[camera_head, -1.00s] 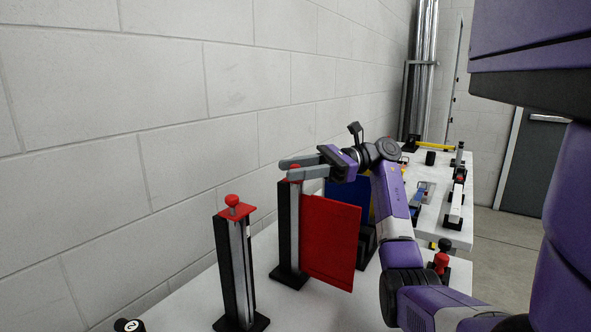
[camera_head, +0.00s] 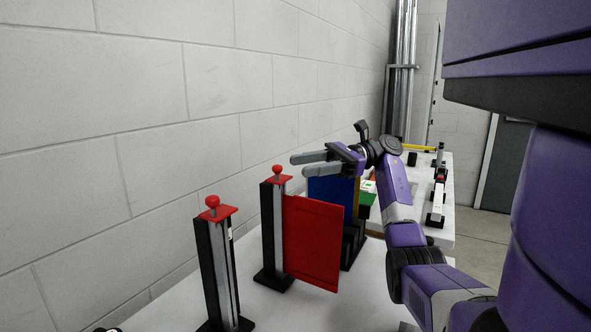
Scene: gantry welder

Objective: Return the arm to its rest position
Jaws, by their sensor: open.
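My gripper (camera_head: 316,158) is open and empty, with its two grey fingers spread and pointing left. It is held above and just behind the post that carries the red panel, in front of the white block wall. My purple arm comes up from the lower right, bends at the elbow and reaches back to the left at the wrist. Part of the table behind the arm is hidden.
Two dark posts with red knobs, a front one (camera_head: 219,268) and a rear one (camera_head: 275,228), stand on the white table (camera_head: 262,315). A red panel (camera_head: 314,243) and a blue panel (camera_head: 331,192) stand near my arm. A second table (camera_head: 447,226) lies behind. Floor is clear at right.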

